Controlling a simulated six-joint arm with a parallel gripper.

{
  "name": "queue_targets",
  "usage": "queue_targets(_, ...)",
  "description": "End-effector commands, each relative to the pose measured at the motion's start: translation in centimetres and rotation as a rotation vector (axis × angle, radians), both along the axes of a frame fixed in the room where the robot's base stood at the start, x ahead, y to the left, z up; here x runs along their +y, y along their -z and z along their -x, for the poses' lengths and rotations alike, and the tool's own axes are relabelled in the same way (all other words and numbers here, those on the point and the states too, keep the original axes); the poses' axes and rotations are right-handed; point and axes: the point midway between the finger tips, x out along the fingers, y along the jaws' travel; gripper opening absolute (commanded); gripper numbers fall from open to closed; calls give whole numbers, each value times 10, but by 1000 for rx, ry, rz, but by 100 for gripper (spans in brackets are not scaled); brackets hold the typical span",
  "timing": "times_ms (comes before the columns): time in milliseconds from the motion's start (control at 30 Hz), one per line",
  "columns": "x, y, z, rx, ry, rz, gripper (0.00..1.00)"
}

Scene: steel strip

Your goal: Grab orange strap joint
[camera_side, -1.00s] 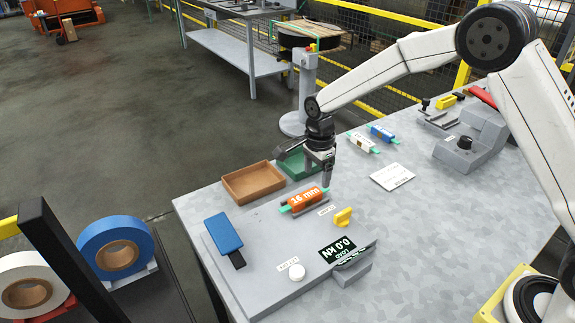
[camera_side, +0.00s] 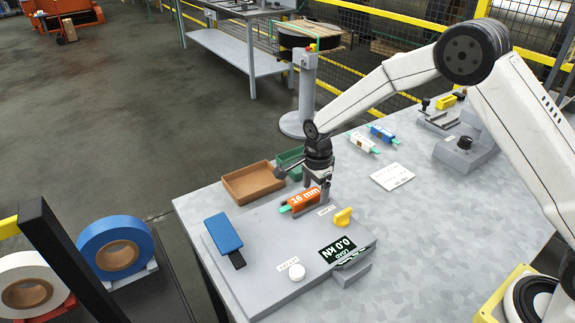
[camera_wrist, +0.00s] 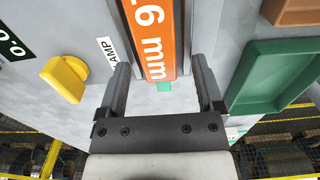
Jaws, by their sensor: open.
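The orange strap joint (camera_side: 303,199), marked "16 mm", lies in a slot on the grey tester (camera_side: 262,270), with green strap ends showing. In the wrist view the orange joint (camera_wrist: 153,40) runs up between the two fingers, with a short green end (camera_wrist: 163,86) below it. My gripper (camera_side: 320,197) is down at the right end of the joint. In the wrist view my gripper (camera_wrist: 160,75) is open, one finger on each side of the joint, with gaps between. The far end of the joint is cut off in the wrist view.
A yellow clamp knob (camera_side: 343,217) stands close beside the joint. A brown tray (camera_side: 252,184) and a green tray (camera_side: 287,163) sit behind it. A blue-handled lever (camera_side: 223,233) and white button (camera_side: 293,296) are on the tester. White (camera_side: 362,143) and blue (camera_side: 382,133) joints lie farther back.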

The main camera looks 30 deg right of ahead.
Motion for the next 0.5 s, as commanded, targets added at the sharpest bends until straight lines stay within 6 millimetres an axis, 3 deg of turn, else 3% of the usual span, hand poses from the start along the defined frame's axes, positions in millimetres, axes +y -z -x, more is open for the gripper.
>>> queue_targets(133,0,0,0,0,0,0,85)
queue_targets(400,0,0,0,0,0,0,0)
queue_targets(500,0,-1,0,0,0,0,0)
